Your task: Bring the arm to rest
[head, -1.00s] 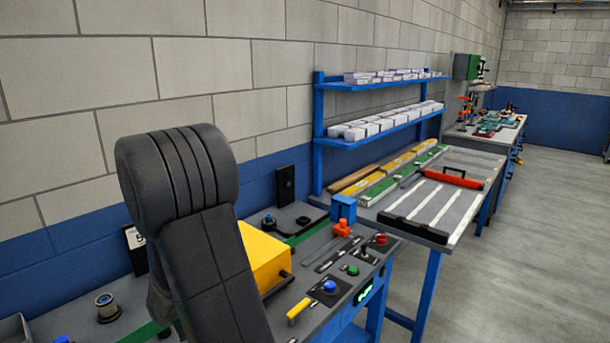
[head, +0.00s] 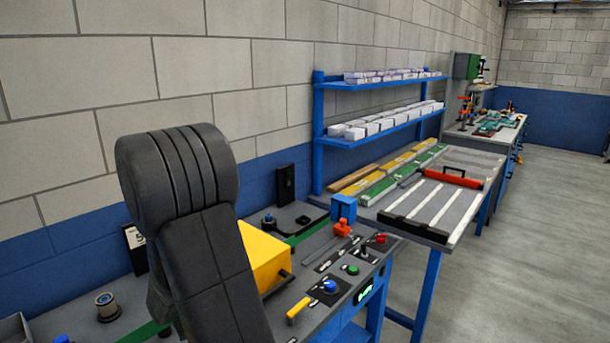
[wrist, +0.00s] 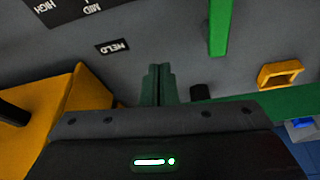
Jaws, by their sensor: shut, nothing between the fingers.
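My gripper (wrist: 158,75) shows in the wrist view as two dark green fingers standing together above its dark body, which has a lit green indicator. It is shut and holds nothing. It points toward a grey panel top (wrist: 145,35) with a small "WELD" label (wrist: 114,47) and a "HIGH MID" label at the top left. In the head view my dark arm stands over the left part of the bench, and my gripper is hidden there.
A yellow box (head: 262,256) stands beside my arm, and also shows in the wrist view (wrist: 75,105). Blue (head: 330,286), green and red buttons lie to its right. A blue-legged table (head: 440,200) and shelves (head: 380,85) stand beyond. The floor (head: 530,260) at right is clear.

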